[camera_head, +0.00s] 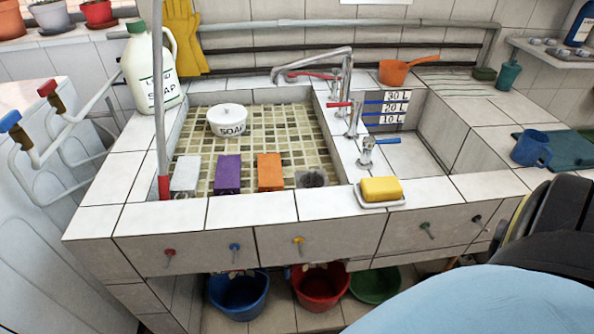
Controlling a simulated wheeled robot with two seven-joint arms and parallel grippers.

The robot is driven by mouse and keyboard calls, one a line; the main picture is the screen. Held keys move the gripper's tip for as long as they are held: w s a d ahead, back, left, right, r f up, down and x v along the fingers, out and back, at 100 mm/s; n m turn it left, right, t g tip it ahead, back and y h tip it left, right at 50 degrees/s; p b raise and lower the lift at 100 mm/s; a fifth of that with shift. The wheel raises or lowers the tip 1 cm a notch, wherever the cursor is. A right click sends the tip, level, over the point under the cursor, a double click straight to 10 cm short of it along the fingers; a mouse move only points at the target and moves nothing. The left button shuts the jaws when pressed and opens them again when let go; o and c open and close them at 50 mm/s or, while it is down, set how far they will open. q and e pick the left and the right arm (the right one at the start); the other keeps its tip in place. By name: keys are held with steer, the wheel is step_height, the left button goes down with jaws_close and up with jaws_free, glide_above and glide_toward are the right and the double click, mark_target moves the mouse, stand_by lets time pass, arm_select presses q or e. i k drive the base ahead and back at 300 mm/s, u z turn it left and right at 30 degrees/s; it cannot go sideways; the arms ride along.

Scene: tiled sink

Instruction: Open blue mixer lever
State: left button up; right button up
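The blue mixer lever (388,140) sits on a short chrome tap (366,152) at the front of the tiled divider between the two basins. It points to the right, over the smaller basin. A second chrome tap (353,120) just behind it has a red lever (338,104) pointing left. A long chrome spout (315,62) stands farther back, with another red lever (308,75) near it. Neither of my grippers is in view, and nothing visible touches the blue lever.
A yellow sponge (381,189) on a white dish lies on the ledge in front of the tap. An orange dipper (395,72) stands behind, and a blue mug (531,148) at right. A large dark and pale blue shape covers the lower right. Space above the blue lever is clear.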

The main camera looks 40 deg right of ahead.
mark_target(369, 142)
steer(key=z, duration=0.8)
steer(key=k, duration=0.35)
steer(key=z, duration=0.4)
steer(key=i, duration=0.35)
steer(key=u, duration=0.1)
